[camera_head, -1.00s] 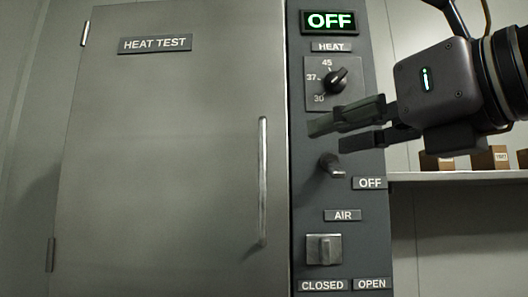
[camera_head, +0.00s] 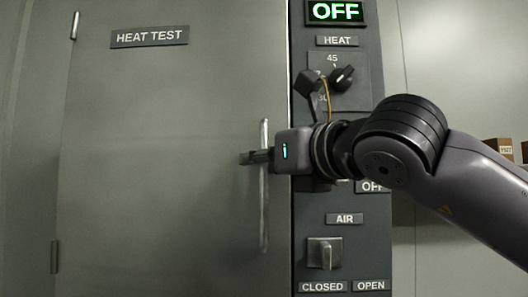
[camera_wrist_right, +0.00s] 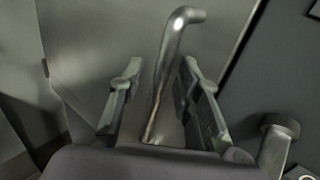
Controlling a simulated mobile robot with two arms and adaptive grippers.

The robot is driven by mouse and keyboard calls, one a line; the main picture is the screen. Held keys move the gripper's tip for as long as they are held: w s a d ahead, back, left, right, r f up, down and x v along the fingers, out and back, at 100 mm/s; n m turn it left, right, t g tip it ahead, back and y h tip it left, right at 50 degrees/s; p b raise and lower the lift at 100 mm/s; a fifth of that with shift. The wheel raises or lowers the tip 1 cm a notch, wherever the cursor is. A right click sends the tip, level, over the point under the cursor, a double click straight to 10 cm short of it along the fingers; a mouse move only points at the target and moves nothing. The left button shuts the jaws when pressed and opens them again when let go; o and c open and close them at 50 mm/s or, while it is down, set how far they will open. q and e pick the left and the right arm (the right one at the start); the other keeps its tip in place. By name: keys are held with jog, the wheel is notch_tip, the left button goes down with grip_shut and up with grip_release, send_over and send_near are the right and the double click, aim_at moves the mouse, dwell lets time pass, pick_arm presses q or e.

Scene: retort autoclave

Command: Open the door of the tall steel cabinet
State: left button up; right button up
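The tall steel cabinet's door (camera_head: 150,130), labelled HEAT TEST, is shut, with hinges on its left edge. Its vertical bar handle (camera_head: 264,220) is near the right edge, partly covered by my gripper. My right gripper (camera_head: 255,157) is at the handle's middle, coming from the right. In the right wrist view the handle (camera_wrist_right: 160,90) runs between the two spread fingers of my right gripper (camera_wrist_right: 157,80), with gaps on both sides. The fingers are open. My left gripper is in neither view.
Right of the door is a dark control panel (camera_head: 300,220) with a lit OFF display (camera_head: 336,11), a HEAT dial (camera_head: 342,77) and an AIR switch (camera_head: 324,252). A lever (camera_wrist_right: 278,140) stands close to my right finger. Small boxes (camera_head: 500,148) are at far right.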

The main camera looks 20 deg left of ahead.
grip_shut()
dwell(0.4)
dwell(0.5)
